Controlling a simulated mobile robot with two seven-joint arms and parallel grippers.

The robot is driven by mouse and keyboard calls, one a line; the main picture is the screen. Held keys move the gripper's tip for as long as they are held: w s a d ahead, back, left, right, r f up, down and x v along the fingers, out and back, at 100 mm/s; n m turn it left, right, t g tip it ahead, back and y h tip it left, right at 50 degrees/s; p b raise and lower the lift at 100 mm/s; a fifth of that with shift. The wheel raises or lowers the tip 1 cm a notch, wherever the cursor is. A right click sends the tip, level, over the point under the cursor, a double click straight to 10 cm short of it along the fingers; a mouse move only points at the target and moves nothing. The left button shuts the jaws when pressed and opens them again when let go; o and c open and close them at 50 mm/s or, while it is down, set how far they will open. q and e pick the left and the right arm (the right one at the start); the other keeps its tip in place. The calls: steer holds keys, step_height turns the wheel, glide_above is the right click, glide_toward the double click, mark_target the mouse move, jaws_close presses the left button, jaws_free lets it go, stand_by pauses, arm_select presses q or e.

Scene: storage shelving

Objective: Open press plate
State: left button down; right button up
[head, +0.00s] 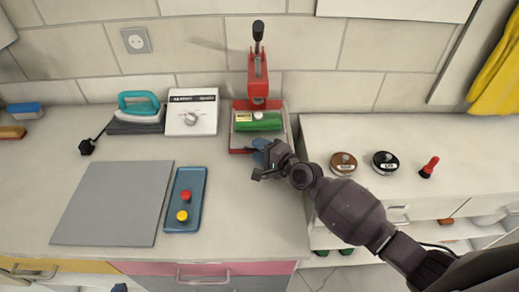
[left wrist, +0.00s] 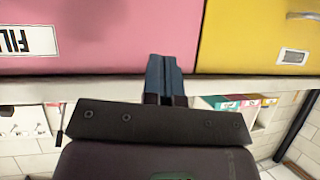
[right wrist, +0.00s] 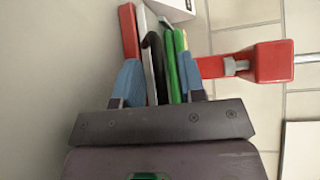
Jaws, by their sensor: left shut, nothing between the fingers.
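The red press (head: 258,88) stands upright at the back of the counter, with a black-knobbed lever on top. Its plate area (head: 241,143) is low at the front, with a green plate (head: 258,122) on it. My right gripper (head: 262,152) is at the front edge of the press. In the right wrist view its blue fingers (right wrist: 162,80) are apart, with a black curved piece (right wrist: 153,55) and the green plate's edge (right wrist: 173,75) in the gap. I cannot tell whether they touch. My left gripper (left wrist: 163,78) is shut and empty, near the pink and yellow drawers.
A white timer box (head: 191,112) and a teal iron (head: 139,105) stand left of the press. A blue tray (head: 178,216) with red and yellow knobs and a grey mat (head: 112,205) lie in front. Round stamps (head: 385,162) are on the right counter.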

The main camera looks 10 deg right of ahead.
jaws_close()
